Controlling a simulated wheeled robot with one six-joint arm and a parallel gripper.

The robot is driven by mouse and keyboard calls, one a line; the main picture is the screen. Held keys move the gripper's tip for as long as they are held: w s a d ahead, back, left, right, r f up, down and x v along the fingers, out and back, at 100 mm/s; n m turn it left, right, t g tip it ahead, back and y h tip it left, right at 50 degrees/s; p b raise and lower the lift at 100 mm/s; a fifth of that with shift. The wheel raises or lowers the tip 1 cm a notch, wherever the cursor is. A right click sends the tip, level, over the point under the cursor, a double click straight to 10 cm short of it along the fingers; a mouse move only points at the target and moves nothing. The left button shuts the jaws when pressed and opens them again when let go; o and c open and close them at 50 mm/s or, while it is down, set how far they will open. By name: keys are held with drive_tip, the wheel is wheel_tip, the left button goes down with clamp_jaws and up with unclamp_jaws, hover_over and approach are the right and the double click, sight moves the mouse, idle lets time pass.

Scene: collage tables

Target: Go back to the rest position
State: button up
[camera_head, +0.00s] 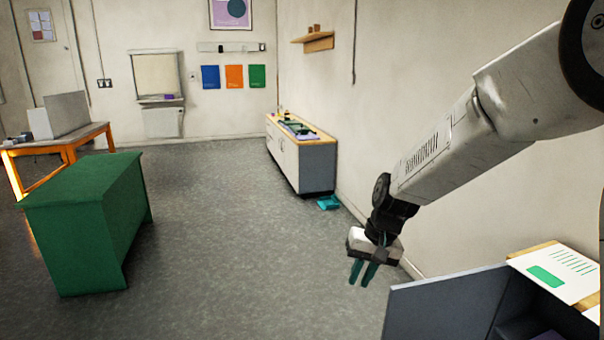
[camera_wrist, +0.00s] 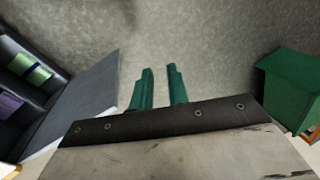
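My gripper (camera_head: 362,272) hangs from my arm at the right of the head view, pointing down over the open floor. Its two teal fingers stand apart with nothing between them. In the wrist view the fingers of my gripper (camera_wrist: 159,86) also show a gap, with only bare grey floor beyond. My gripper is to the left of a grey open-fronted cabinet (camera_head: 432,304) and touches nothing that I can see.
A green table (camera_head: 85,190) stands at the left, and an orange-framed table (camera_head: 88,132) behind it. A low cabinet (camera_head: 318,168) stands against the far right wall, with a teal object (camera_head: 328,203) on the floor beside it. The middle floor is clear.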

drive_tip(key=s+d+r+h, duration=0.1)
drive_tip(key=s+d+r, duration=0.3)
drive_tip(key=s, duration=0.6)
drive_tip(key=s+d+r+h, duration=0.1)
drive_tip(key=s+d+r, duration=0.3)
drive_tip(key=s, duration=0.5)
drive_tip(key=s+d+r+t+h, duration=0.1)
drive_tip(key=s+d+r, duration=0.4)
drive_tip(key=s, duration=0.5)
drive_tip(key=shift+s+r, duration=0.3)
drive_tip(key=shift+r, duration=0.05)
drive_tip(key=shift+d, duration=0.1)
